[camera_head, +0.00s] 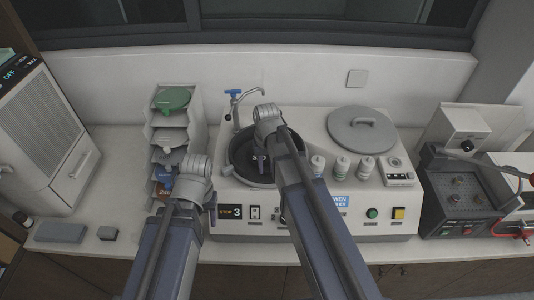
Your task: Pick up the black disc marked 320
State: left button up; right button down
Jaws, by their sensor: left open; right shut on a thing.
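The black disc (246,157) shows as a dark round surface in the round basin of the polishing machine; no 320 mark is readable. My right gripper (261,163) points down into this basin and is shut on the dark disc, its wrist hiding part of it. My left gripper (212,211) is open in front of the stepped rack (194,104), near the machine's left front corner. The rack bears a green disc (172,98) on top and grey and blue pieces lower down, partly hidden by my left wrist.
The machine (310,222) has a round grey lid (361,130), several white bottles and a tap (236,98) behind the basin. A dark press (460,192) stands at right, a grey cabinet (45,140) at left. Bare counter (122,168) lies between cabinet and rack.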

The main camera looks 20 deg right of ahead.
dwell(0.4)
notch_tip(320, 180, up, 10)
jog(key=p, duration=1)
